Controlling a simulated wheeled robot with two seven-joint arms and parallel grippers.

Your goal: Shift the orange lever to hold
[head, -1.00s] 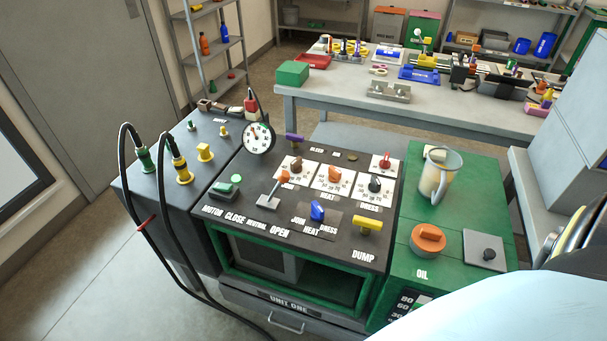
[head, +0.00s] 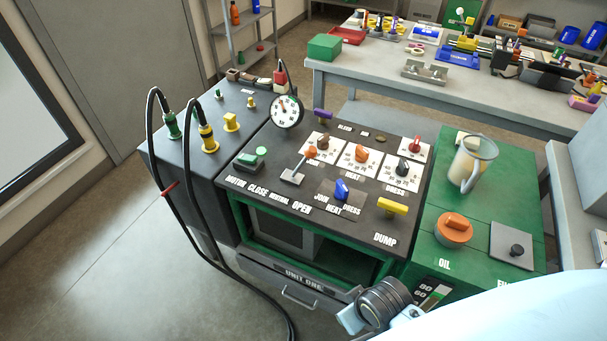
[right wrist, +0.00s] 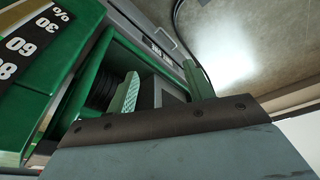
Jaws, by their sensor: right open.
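The lever (head: 303,163) has an orange-red ball tip and a grey shaft. It stands tilted on the black panel behind the words CLOSE, NEUTRAL and OPEN; I cannot read a HOLD label. An orange knob (head: 362,153) sits on a white dial plate to its right. My right gripper (right wrist: 160,90) is open, its two green fingers apart with nothing between them, near the cart's front. In the head view only part of my right arm shows at the bottom right, well away from the lever. My left gripper is not in view.
A blue knob (head: 341,190), a yellow DUMP handle (head: 392,207) and a gauge (head: 286,111) stand near the lever. Black hoses (head: 190,190) loop down the cart's left side. A jug (head: 473,163) and orange OIL cap (head: 454,229) sit on the green right section.

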